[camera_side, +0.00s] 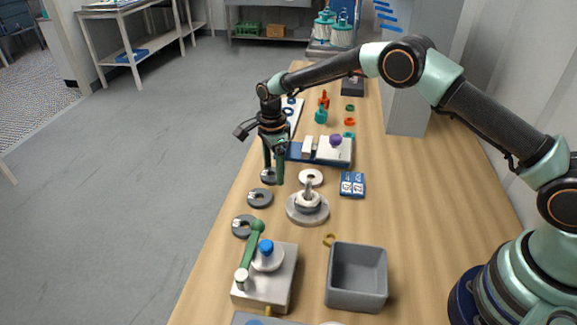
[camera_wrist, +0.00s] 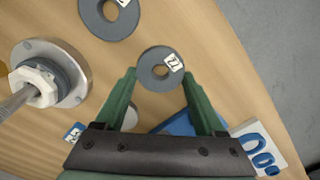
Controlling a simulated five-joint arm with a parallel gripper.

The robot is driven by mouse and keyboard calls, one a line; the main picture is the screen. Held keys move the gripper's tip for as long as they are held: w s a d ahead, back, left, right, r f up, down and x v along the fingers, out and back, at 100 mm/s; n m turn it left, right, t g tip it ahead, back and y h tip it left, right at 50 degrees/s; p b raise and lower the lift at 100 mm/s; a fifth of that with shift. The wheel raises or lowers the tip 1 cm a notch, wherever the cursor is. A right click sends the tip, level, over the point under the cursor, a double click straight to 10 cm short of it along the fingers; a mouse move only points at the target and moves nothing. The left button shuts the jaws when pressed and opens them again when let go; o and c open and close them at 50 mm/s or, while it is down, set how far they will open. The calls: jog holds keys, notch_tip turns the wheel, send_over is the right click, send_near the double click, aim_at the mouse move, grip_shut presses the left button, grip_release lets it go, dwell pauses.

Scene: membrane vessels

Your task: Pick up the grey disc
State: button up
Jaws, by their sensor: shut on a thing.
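My gripper (camera_side: 274,174) is at the row of grey discs along the table's left side. In the wrist view its two green fingers (camera_wrist: 159,72) are shut on a grey disc (camera_wrist: 155,85), one on each side. This disc has a centre hole and a small white label with dark marks. In the side view the held disc (camera_side: 266,181) is partly hidden by a finger. I cannot tell whether it is clear of the table. A second labelled grey disc (camera_wrist: 93,20) lies beside it; in the side view two more discs (camera_side: 260,205) (camera_side: 239,233) lie nearer the camera.
A green-handled fixture (camera_side: 268,290) and a grey bin (camera_side: 357,297) are in front. The table's left edge is close.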

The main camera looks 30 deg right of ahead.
notch_tip(320, 180, up, 24)
dwell(0.9)
jog(key=shift+s, duration=0.1)
jog(key=shift+n, duration=0.4)
jog(key=s+f, duration=0.3)
jog(key=s, duration=0.1)
jog(key=s+f, duration=0.3)
jog(key=s, duration=0.2)
jog(key=s+f, duration=0.3)
jog(key=s, duration=0.2)
jog(key=shift+d+f, duration=0.15)
jog(key=shift+d, duration=0.2)
jog(key=shift+f, duration=4.25)
